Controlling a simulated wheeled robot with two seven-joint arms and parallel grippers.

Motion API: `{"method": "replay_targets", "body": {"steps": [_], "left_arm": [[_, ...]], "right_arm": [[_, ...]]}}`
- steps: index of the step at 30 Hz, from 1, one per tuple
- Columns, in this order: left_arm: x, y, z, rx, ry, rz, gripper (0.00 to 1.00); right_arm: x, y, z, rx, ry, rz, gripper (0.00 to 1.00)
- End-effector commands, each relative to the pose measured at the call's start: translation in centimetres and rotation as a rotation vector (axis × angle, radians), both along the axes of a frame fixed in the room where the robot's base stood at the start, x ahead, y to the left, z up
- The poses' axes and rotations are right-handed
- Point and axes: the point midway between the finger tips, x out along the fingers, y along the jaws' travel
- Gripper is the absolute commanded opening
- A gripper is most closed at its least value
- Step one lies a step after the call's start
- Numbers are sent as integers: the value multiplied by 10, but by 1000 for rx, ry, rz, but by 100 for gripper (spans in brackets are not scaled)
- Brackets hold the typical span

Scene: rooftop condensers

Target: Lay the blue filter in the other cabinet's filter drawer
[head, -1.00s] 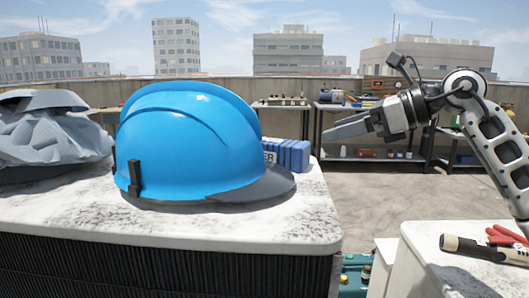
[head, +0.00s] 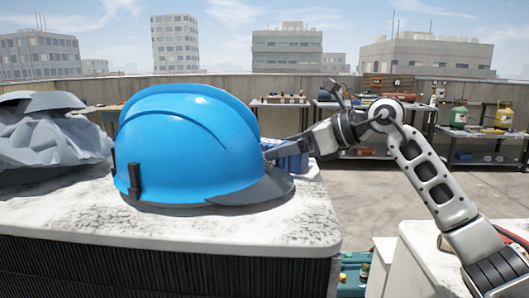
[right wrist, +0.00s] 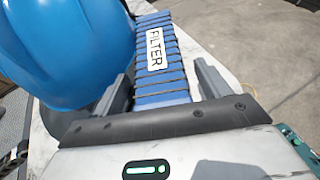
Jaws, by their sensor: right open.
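The blue filter (head: 291,163) lies on the speckled white top of the near cabinet (head: 315,225), behind a blue hard hat (head: 185,145) that hides much of it. In the right wrist view the ribbed filter (right wrist: 158,75) shows its white FILTER label. My right gripper (right wrist: 163,90) is open, with one finger on each side of the filter's near end; I cannot tell whether they touch it. In the head view its fingertips are mostly hidden at the hat's right edge. The other cabinet (head: 425,265) stands at lower right; no filter drawer is recognisable. My left gripper is not in view.
The hard hat stands close beside the filter and the left finger. A grey crumpled bundle (head: 50,140) sits at the left. A red item (head: 512,236) lies on the other cabinet. Workbenches (head: 470,135) line the back wall, with open floor before them.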

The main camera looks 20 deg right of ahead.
Motion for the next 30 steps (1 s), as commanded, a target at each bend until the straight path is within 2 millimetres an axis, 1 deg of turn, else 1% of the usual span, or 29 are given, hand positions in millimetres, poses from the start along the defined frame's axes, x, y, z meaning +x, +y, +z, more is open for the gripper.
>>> {"method": "replay_targets", "body": {"steps": [2,3,5,6,8,10,11,17,20,23,30], "left_arm": [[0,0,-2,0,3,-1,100],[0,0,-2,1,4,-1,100],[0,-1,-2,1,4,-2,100],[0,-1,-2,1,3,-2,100],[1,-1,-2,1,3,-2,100],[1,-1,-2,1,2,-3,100],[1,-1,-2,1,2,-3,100],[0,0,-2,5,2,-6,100],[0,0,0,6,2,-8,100],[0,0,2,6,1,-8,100],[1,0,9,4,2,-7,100]], "right_arm": [[0,0,0,0,0,0,75],[0,0,0,0,0,0,70],[0,0,0,0,0,0,53],[0,0,0,0,0,0,42],[0,0,0,0,0,0,27],[0,0,0,0,0,0,27],[0,0,0,0,0,0,23],[0,0,1,0,0,0,23],[0,0,6,1,-1,0,23],[0,-1,17,1,-2,-1,23],[0,-1,54,1,-3,-1,23]]}}
